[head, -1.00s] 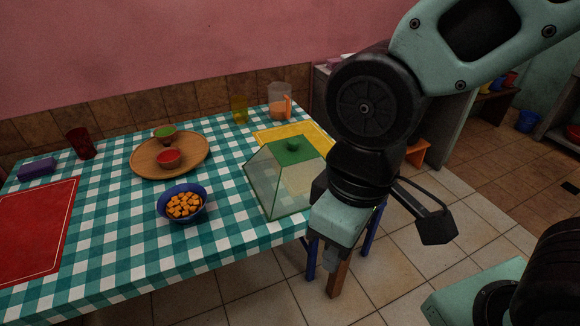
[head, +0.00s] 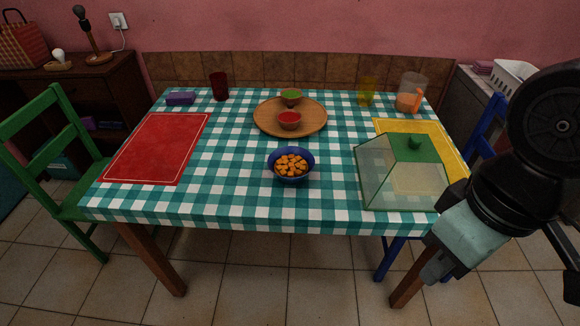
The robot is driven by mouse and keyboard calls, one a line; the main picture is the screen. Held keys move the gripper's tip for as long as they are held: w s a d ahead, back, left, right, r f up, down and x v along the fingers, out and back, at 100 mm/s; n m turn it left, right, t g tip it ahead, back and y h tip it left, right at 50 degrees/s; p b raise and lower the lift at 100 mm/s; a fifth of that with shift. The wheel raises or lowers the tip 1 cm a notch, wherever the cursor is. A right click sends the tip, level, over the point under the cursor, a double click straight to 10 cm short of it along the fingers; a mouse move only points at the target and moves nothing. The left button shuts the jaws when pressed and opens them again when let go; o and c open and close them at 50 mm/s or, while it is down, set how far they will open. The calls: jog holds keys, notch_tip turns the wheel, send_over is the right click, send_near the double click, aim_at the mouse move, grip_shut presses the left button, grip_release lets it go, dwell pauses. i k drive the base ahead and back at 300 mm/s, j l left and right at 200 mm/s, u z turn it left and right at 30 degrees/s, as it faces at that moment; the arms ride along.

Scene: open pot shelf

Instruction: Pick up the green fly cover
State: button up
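The green fly cover (head: 399,173) stands upright on the checked tablecloth at the right front of the table.
On the table (head: 232,185) are a blue bowl of brown cubes (head: 291,168), a round wooden tray (head: 262,118) with two small bowls, a red placemat (head: 155,148), a pitcher (head: 410,95) and cups. A green chair (head: 50,150) stands left, a blue chair (head: 487,125) right.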

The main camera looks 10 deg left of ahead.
aim_at(401, 172)
jog(key=i+j+z, duration=0.15)
jog(key=j, duration=0.2)
jog(key=i+j+z, duration=0.1)
jog(key=i+j, duration=0.2)
jog(key=i+j+z, duration=0.15)
jog(key=j, duration=0.25)
jog(key=i+j+z, duration=0.1)
jog(key=j, duration=0.3)
jog(key=i, duration=0.1)
